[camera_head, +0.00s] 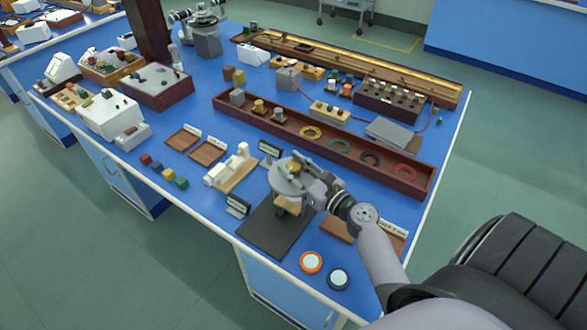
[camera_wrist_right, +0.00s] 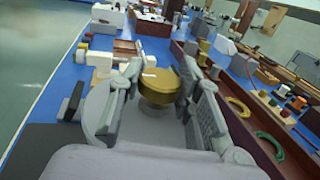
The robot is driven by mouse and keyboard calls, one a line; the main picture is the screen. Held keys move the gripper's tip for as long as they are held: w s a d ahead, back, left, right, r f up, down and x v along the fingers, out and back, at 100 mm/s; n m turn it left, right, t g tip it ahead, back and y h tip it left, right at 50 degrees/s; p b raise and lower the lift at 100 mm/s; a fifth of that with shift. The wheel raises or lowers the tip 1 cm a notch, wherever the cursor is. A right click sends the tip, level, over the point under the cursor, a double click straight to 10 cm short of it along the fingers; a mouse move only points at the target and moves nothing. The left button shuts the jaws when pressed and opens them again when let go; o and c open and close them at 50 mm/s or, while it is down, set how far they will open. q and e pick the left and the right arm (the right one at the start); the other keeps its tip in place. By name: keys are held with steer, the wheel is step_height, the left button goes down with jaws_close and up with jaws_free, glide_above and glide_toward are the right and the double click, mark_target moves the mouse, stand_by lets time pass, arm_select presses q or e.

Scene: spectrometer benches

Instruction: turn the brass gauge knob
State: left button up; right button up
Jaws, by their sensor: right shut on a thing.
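The brass gauge knob (camera_head: 293,167) sits on top of a round grey gauge (camera_head: 279,184) over a dark base plate (camera_head: 268,232). In the right wrist view, the knob (camera_wrist_right: 159,87) shows a gold top with a short white mark. My right gripper (camera_head: 300,174) reaches in from the lower right and is shut on the knob. In the right wrist view, its two fingers (camera_wrist_right: 163,95) stand on either side of the knob. My left gripper is not in view.
A long dark red tray (camera_head: 330,148) with coloured rings lies behind the gauge. Two round discs, orange-rimmed (camera_head: 311,262) and dark-rimmed (camera_head: 339,278), lie near the front edge. A cream device (camera_head: 232,168) and small black signs stand close on the left.

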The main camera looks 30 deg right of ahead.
steer(key=n+g+y+b, duration=0.1)
steer(key=n+y, duration=0.1)
steer(key=y, duration=0.1)
steer(key=n+g+y+b, duration=0.1)
steer(key=n+y+b, duration=0.1)
steer(key=y, duration=0.1)
steer(key=shift+d+f+n+g+y, duration=0.1)
steer(key=shift+f+n+g+y, duration=0.05)
steer(key=shift+n+g+y, duration=0.2)
steer(key=n+g+y+b, duration=0.3)
steer(key=y, duration=0.1)
steer(key=shift+w+n+g, duration=0.1)
steer(key=shift+n+g, duration=0.15)
steer(key=shift+n, duration=0.1)
steer(key=n+g+y+b, duration=0.2)
steer(key=g, duration=0.1)
steer(key=n+g+y+b, duration=0.1)
steer(key=n+g+b, duration=0.1)
steer(key=g, duration=0.1)
steer(key=shift+y, duration=0.35)
steer(key=shift+r+n+g+y+b, duration=0.1)
steer(key=shift+n+g+y+b, duration=0.1)
steer(key=shift+n+g+b, duration=1)
steer(key=shift+r+n+g+y+b, duration=0.15)
steer(key=shift+n+g+b, duration=0.5)
steer(key=shift+g, duration=0.95)
steer(key=shift+f, duration=0.1)
steer(key=shift+n, duration=0.25)
steer(key=o, duration=1.2)
